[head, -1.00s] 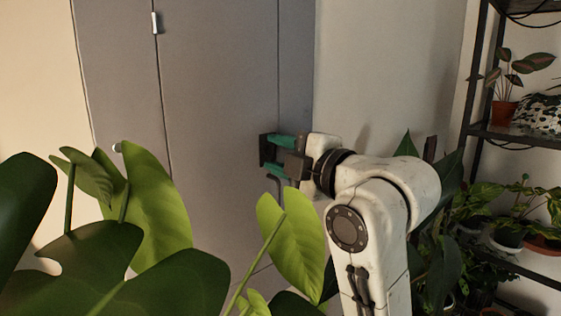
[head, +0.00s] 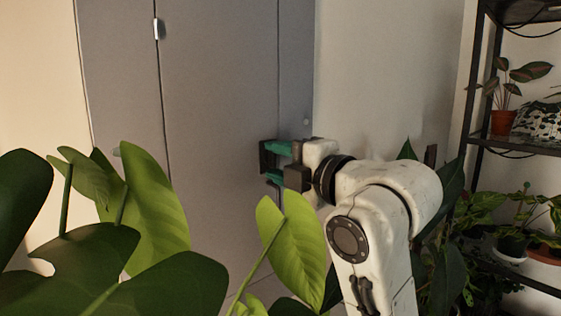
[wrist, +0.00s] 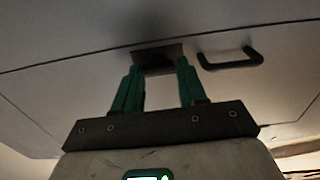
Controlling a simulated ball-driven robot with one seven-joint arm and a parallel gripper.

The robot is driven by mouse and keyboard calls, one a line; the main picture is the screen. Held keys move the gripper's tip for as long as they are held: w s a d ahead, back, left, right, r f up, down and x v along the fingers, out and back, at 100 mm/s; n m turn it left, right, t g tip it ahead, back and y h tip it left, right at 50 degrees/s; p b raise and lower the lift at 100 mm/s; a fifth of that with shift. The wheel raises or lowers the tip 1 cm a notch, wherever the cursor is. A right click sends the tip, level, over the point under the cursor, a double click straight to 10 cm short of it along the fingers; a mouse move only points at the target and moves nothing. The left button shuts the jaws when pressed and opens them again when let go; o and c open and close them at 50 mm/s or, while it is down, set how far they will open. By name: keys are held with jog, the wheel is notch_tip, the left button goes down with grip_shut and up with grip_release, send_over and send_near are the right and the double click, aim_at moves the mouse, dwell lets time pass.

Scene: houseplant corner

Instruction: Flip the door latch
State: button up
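A tall grey door (head: 215,110) fills the left and middle of the head view. My gripper (head: 277,160) is up at its right part, with two green fingers apart, one above the other. In the wrist view my gripper's fingers (wrist: 158,68) stand on either side of a dark block (wrist: 158,57) on the grey surface, probably the latch. I cannot tell whether they touch it. A dark bar handle (wrist: 230,60) is just right of the fingers, outside them. In the head view my gripper hides most of the latch area.
Large green leaves (head: 150,205) fill the lower left, and one leaf (head: 298,240) stands just below my gripper and beside my arm. A black shelf (head: 515,145) with potted plants is at the right. Bare wall lies behind my arm.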

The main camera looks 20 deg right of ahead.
jog(key=o, duration=0.4)
jog(key=shift+s, duration=0.1)
jog(key=b+v, duration=0.2)
jog(key=v, duration=0.8)
jog(key=shift+s, duration=0.3)
jog(key=shift+d, duration=0.1)
jog(key=s+d+f+m+g+h, duration=0.15)
jog(key=f+m+g, duration=0.4)
jog(key=f, duration=1.25)
jog(key=s+d+f+m+g+h, duration=0.1)
jog(key=s+f+m+g+h, duration=0.15)
jog(key=f+m, duration=1.1)
jog(key=s+d+f+m+g+h, duration=0.1)
jog(key=s+f+g, duration=0.7)
jog(key=s+f, duration=1.6)
jog(key=shift+d+f+m+h, duration=0.4)
jog(key=shift+d+f+m, duration=0.3)
jog(key=shift+m, duration=0.4)
